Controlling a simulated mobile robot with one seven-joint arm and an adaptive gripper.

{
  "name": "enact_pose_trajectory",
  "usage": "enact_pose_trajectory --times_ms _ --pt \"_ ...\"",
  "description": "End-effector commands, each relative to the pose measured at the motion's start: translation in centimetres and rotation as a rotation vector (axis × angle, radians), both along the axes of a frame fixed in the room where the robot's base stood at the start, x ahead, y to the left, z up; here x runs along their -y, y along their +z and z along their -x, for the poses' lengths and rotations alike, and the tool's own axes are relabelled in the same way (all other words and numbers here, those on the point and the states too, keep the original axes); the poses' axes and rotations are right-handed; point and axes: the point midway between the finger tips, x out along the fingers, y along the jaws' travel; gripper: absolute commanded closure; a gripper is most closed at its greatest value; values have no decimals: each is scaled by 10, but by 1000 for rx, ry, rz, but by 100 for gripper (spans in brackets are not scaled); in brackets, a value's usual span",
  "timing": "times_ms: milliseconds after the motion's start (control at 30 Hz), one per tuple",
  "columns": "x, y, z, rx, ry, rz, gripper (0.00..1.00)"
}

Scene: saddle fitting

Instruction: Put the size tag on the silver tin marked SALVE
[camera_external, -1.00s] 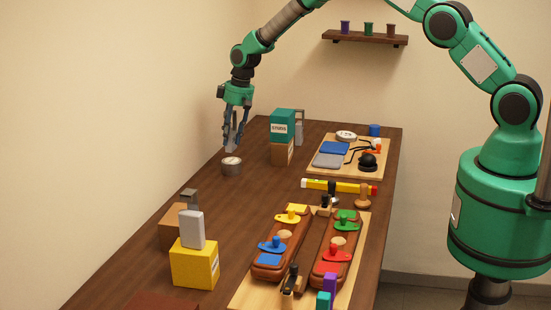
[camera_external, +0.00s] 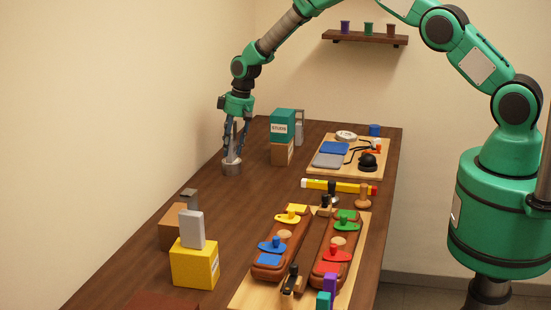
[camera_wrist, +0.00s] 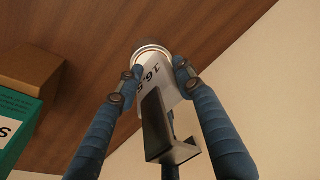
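The silver tin (camera_external: 232,169) stands upright on the far left of the table. In the wrist view its round rim (camera_wrist: 152,48) shows just beyond my fingertips. My gripper (camera_external: 234,150) points down over it, and in the wrist view its blue fingers (camera_wrist: 155,74) are closed on the two sides of the grey size tag (camera_wrist: 182,104). The tag reads 16.5 and has a dark bent part towards the camera. Its lower end is at the tin's top; I cannot tell if they touch. The SALVE marking cannot be read.
A teal box (camera_external: 283,122) on a brown box (camera_external: 282,153) stands right of the tin, with a grey piece (camera_external: 299,130) behind. Farther right lies a tool board (camera_external: 378,171). Yellow (camera_external: 194,267) and brown boxes stand nearer the camera. Table around the tin is clear.

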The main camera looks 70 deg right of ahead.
Motion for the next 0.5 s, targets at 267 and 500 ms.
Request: enact_pose_trajectory --times_ms 267,500 --pt "0 1 0 0 0 0 46" --pt "0 4 0 0 0 0 46"
